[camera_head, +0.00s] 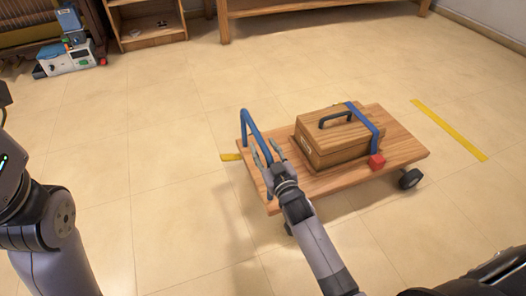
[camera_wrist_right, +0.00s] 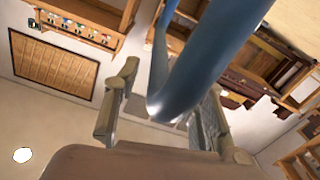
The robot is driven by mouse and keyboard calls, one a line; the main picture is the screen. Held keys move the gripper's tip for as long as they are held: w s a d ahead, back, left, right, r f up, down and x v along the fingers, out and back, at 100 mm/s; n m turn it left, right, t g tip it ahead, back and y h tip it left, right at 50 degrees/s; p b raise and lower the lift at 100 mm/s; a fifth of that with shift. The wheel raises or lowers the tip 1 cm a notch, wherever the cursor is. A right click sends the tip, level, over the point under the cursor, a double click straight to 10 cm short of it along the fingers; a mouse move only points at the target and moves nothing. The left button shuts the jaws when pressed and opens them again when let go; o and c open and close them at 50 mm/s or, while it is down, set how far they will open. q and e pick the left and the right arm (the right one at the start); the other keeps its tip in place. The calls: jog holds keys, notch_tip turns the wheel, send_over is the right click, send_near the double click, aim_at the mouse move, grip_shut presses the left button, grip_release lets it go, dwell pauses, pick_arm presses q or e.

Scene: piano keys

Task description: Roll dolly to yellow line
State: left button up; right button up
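The wooden dolly (camera_head: 402,146) stands on the tiled floor with its blue push handle (camera_head: 252,126) at its left end. A wooden case with a dark carrying handle (camera_head: 325,150) sits on it under a blue strap (camera_head: 368,124). The yellow line (camera_head: 448,130) lies on the floor right of the dolly, apart from it. My right gripper (camera_head: 266,152) is at the blue handle. In the right wrist view its fingers stand apart, with the blue bar (camera_wrist_right: 195,75) between and beyond them. My left gripper is outside the frame; only its arm shows.
Wooden shelving (camera_head: 150,38) and a small machine (camera_head: 68,60) stand at the back left. Floor around the line looks clear.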

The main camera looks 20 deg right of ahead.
jog(key=shift+w, duration=0.75)
jog(key=shift+c, duration=0.4)
grip_shut()
jog(key=shift+a, duration=0.1)
